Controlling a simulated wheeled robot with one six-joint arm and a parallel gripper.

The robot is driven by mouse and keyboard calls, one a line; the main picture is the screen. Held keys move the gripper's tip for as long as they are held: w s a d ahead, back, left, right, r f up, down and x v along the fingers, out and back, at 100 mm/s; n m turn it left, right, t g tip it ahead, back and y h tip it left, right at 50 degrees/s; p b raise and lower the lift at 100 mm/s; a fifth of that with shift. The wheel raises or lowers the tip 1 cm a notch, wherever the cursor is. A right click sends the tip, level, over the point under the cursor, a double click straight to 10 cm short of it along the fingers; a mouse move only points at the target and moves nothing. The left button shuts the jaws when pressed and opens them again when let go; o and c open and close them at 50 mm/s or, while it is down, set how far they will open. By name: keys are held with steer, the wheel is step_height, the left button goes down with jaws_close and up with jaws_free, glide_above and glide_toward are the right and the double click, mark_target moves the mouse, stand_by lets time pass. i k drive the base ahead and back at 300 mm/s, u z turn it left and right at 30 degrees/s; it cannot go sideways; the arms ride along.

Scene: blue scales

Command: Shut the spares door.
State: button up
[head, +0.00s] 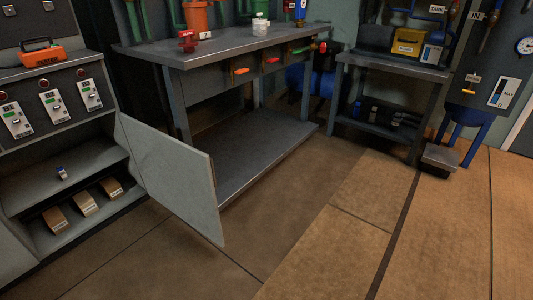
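The spares door appears to be the flat grey panel (178,180), which stands wide open in the head view. Its far edge meets the right side of the low cabinet (75,155) at the left, and its free edge points out over the floor toward the viewer. The cabinet's inside shows a shelf with a small blue and white item (62,173) and several brown boxes (86,204) at the bottom. I see no handle on the visible face of the door. My gripper is not in view.
An orange toolbox (42,52) sits on the cabinet top. A smaller bench (390,66) stands at the back right. The floor (330,230) in front and to the right is clear.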

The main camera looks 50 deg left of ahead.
mark_target(178, 175)
steer(key=u, duration=0.15)
steer(key=i, duration=1.35)
steer(key=u, duration=1.15)
steer(key=i, duration=0.85)
steer(key=u, duration=1.25)
steer(key=i, duration=0.3)
steer(key=u, duration=0.2)
